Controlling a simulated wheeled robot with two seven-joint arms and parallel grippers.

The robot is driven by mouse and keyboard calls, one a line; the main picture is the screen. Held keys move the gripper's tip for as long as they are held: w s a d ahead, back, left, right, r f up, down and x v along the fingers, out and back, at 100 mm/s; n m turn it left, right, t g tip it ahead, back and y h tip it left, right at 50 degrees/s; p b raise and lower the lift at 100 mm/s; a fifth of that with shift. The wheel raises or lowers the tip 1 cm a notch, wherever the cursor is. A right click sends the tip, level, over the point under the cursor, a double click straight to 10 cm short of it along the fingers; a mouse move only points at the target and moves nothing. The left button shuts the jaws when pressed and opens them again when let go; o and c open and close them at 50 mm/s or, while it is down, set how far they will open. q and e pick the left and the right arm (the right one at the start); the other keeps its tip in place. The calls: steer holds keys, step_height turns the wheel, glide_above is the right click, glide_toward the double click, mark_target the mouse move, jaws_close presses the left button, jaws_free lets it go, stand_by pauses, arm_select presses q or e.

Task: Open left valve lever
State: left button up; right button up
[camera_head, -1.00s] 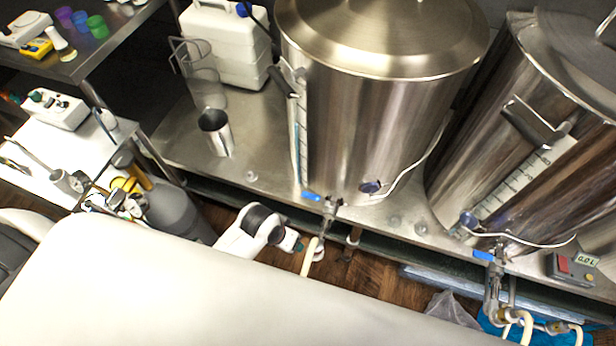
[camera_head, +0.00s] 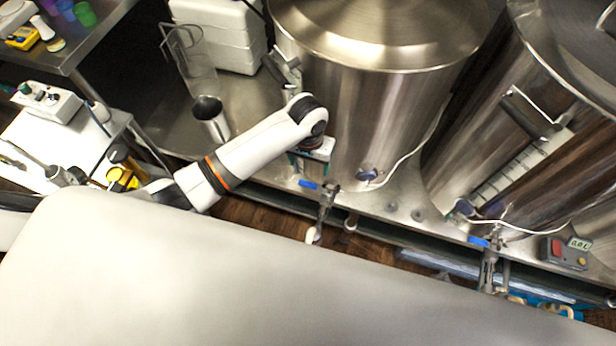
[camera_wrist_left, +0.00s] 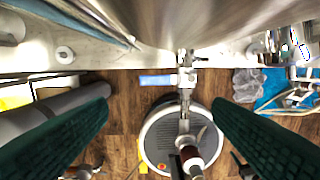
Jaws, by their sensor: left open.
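The left valve lever (camera_head: 308,184) is a small blue handle on the metal valve (camera_head: 327,195) at the foot of the left steel kettle (camera_head: 370,130). It points left from the valve. In the left wrist view the blue lever (camera_wrist_left: 155,81) lies crosswise between and beyond the finger ends. My left gripper (camera_head: 305,168) is just above the lever in the head view, close to the kettle wall. Its dark green fingers are wide apart in the wrist view (camera_wrist_left: 160,98) and hold nothing. I see no contact with the lever. My right gripper is not in view.
A second kettle (camera_head: 520,150) with its own blue lever (camera_head: 479,242) stands at the right. Wooden floor lies below the bench edge.

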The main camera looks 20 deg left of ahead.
mark_target(308, 184)
arm_select(q)
steer(key=f, duration=0.4)
steer(key=f+b, duration=0.1)
steer(key=f, duration=0.6)
steer(key=shift+w+a+f, duration=0.15)
steer(key=shift+w+f, duration=0.1)
steer(key=shift+f, duration=0.05)
steer(key=shift+c, duration=0.5)
